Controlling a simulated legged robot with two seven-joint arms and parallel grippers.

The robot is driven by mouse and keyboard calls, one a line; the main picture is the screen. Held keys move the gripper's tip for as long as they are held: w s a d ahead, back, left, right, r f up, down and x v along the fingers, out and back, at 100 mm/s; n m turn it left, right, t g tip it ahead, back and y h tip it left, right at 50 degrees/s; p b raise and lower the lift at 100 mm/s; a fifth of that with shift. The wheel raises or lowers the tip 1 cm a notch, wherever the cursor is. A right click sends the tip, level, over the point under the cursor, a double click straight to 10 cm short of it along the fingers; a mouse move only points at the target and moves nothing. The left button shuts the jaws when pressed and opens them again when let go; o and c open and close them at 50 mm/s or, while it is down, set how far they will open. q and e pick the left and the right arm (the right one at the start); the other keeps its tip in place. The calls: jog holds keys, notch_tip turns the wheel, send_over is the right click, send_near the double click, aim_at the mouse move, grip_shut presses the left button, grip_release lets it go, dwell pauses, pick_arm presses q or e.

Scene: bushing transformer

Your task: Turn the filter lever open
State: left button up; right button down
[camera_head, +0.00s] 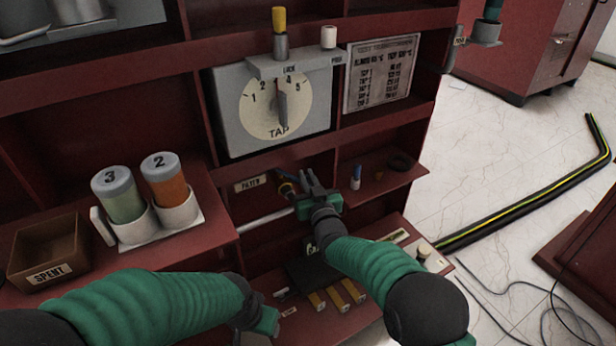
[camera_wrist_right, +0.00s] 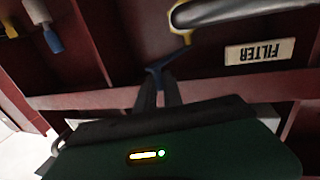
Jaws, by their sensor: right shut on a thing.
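The filter lever shows in the right wrist view as a thin handle with a blue end (camera_wrist_right: 158,74) and a yellow part above it, beside a grey pipe end (camera_wrist_right: 240,10). My right gripper (camera_head: 308,183) is in the shelf bay under the tap dial. Its fingers (camera_wrist_right: 160,88) are shut on the lever's blue end. In the head view the lever (camera_head: 286,188) is partly hidden by my gripper. A FILTER label (camera_head: 251,183) is to its left; it also shows upside down in the wrist view (camera_wrist_right: 260,52). My left gripper (camera_head: 262,320) is low, its jaws unclear.
The tap dial box (camera_head: 228,118) is above my right gripper. A small shelf (camera_head: 385,186) with a blue-and-white item is to its right. Numbered jars (camera_head: 120,200) and a SPENT bin (camera_head: 45,255) stand at left. Yellow-ended blocks (camera_head: 335,297) lie below.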

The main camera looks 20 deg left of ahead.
jog(key=shift+s+a+r, duration=0.1)
jog(key=shift+s+a, duration=0.05)
jog(key=shift+a, duration=0.15)
jog(key=c, duration=1.8)
grip_release()
jog(key=o, duration=0.3)
jog(key=shift+a, duration=0.1)
jog(key=shift+s+d, duration=0.15)
jog(key=shift+d, duration=0.25)
jog(key=p+v, duration=0.3)
jog(key=v, duration=0.5)
jog(key=p+v, duration=0.3)
jog(key=v, duration=0.5)
jog(key=shift+s+a+f, duration=0.1)
jog(key=shift+f, duration=0.15)
